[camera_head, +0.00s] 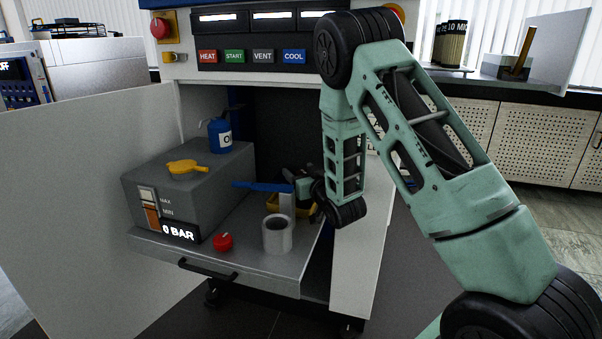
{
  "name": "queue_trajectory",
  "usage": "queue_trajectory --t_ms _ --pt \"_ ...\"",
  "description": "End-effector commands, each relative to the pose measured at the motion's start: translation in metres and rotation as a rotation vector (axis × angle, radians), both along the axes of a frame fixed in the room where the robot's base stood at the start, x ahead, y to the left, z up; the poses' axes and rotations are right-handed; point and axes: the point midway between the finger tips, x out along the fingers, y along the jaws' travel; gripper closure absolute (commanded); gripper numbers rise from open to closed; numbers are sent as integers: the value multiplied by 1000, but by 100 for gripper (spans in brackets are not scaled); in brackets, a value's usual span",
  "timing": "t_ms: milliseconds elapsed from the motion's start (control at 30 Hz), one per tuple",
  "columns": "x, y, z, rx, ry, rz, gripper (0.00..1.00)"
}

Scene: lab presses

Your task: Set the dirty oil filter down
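My arm reaches down into the open lower bay of the press. My gripper (303,187) is small and dark at its end, partly hidden by my wrist, and I cannot tell whether it is open or shut. A pale upright piece (287,203) shows just below it; I cannot tell whether this is the dirty oil filter or whether the gripper holds it. A yellow tray (304,210) lies behind and below, partly hidden. An open-topped grey cylinder (277,238) stands in front on the pulled-out shelf (225,262).
A grey tank (150,190) reading 0 BAR carries a yellow handle (187,167) and a blue oil can (220,137). A red cap (223,241) lies on the shelf. A blue bar (258,186) extends left of my gripper. Filters marked 10 MIC (450,45) stand at the back right.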

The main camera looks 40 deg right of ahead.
Motion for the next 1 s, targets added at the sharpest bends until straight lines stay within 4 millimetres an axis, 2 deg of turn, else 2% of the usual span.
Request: queue_trajectory --t_ms 267,467,700,767,1000 --pt "0 0 6 0 0 0 39" --pt "-34 4 4 1 3 -1 39" --pt "-91 11 3 2 6 -2 39" --pt "-97 12 7 2 6 -1 39" --pt "-114 14 5 0 4 0 39"
